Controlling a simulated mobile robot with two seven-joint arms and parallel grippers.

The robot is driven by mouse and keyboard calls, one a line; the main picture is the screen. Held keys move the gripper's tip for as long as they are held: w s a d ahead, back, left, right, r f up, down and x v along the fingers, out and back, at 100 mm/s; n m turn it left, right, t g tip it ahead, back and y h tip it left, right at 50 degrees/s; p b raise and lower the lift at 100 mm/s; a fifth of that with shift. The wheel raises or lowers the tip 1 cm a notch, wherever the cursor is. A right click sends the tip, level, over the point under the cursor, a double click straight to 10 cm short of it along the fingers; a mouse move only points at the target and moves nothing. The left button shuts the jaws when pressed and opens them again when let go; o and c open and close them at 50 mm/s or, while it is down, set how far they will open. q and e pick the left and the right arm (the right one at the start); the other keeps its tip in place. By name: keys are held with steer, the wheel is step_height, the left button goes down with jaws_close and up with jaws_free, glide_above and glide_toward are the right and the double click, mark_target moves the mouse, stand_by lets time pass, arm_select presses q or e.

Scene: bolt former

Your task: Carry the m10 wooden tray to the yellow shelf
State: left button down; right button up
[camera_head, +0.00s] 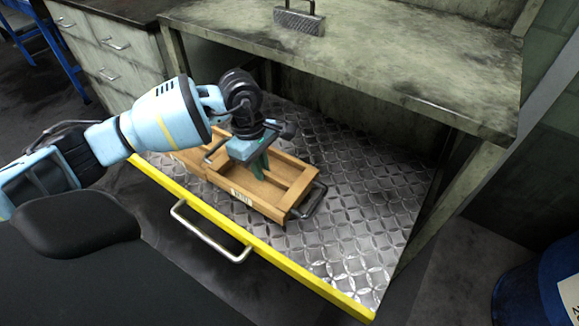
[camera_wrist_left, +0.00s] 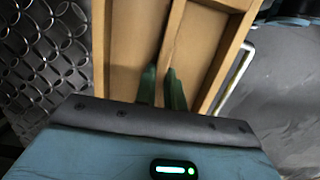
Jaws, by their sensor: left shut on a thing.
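The wooden tray (camera_head: 262,204) is light brown, with inner dividers, a small label on its front wall and a dark handle at its right end. It lies on or just over the diamond-plate surface of the yellow-edged shelf (camera_head: 312,282); I cannot tell whether it touches. My left gripper (camera_head: 261,164) reaches down into the tray, its green fingers shut on a divider. In the left wrist view the fingers (camera_wrist_left: 163,88) pinch the tray's middle divider (camera_wrist_left: 173,40). The tray's left end is partly hidden by my arm. My right gripper is not in view.
A worn table top (camera_head: 350,60) overhangs the back of the shelf, with a metal block with a handle (camera_head: 299,22) on it. A grey bar handle (camera_head: 209,232) sticks out from the yellow front edge. Bare plate lies right of the tray. A blue barrel (camera_head: 530,285) stands lower right.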

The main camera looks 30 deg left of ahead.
mark_target(323, 194)
arm_select(q)
steer(key=d, duration=0.5)
steer(key=w+d+f, duration=0.1)
steer(key=d, duration=0.4)
steer(key=w+d, duration=0.1)
steer(key=d, duration=0.4)
steer(key=shift+f, duration=0.2)
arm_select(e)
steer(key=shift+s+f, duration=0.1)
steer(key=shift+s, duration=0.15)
arm_select(q)
steer(key=shift+f, duration=1.75)
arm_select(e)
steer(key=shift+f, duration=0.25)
arm_select(q)
steer(key=shift+f+b, duration=0.1)
steer(key=shift+b, duration=0.2)
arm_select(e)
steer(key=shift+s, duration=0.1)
arm_select(q)
steer(key=c, duration=1.5)
jaws_free()
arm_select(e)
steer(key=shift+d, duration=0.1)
